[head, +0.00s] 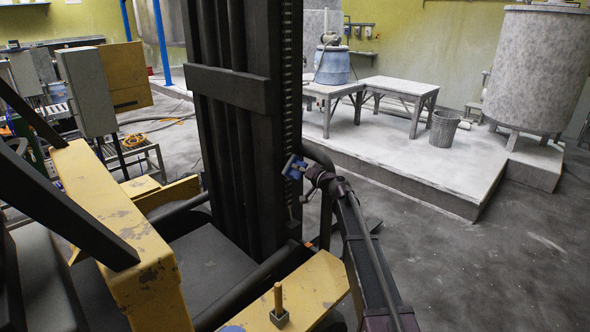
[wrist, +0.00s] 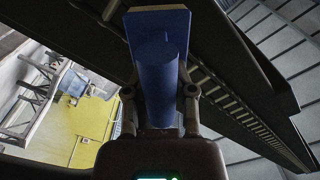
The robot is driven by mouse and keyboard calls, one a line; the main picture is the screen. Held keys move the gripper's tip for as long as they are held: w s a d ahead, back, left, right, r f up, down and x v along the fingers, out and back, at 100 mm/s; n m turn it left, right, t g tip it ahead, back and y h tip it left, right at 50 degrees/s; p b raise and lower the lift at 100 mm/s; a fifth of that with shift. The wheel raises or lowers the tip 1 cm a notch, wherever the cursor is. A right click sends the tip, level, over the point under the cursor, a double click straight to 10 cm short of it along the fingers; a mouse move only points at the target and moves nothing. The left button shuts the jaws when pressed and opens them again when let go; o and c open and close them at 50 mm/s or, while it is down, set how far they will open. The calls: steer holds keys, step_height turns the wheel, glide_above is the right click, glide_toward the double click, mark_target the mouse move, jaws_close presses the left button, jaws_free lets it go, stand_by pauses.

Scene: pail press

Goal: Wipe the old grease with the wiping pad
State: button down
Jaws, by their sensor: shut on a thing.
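The wiping pad (head: 293,167) is a blue block with a flat, plate-like face. In the wrist view, the pad's flat blue plate (wrist: 148,22) stands at the far end of a round blue handle (wrist: 157,85). My gripper (wrist: 160,122) is shut on the handle, with one finger on each side. In the head view, my gripper (head: 308,170) is near the middle of the picture, holding the pad up in the air. The pad's wiping face is turned away in the wrist view. I cannot make out the old grease in either view.
A raised pale platform (head: 400,170) lies to the right, with low tables (head: 405,87), a blue drum (head: 332,66), a ribbed bin (head: 444,128) and a large grey tank (head: 538,70). Grey cabinets (head: 88,90) stand at the left. Open floor (head: 500,265) lies at the lower right.

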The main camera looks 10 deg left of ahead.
mark_target(290, 190)
steer(key=shift+f, duration=0.15)
steer(key=shift+a+f+b, duration=0.1)
steer(key=shift+f+b, duration=1.55)
steer(key=shift+b, duration=0.2)
steer(key=shift+w, duration=0.1)
steer(key=shift+f+b, duration=1.85)
steer(key=shift+f, duration=0.05)
steer(key=shift+f+b, duration=1.75)
steer(key=shift+b, duration=0.05)
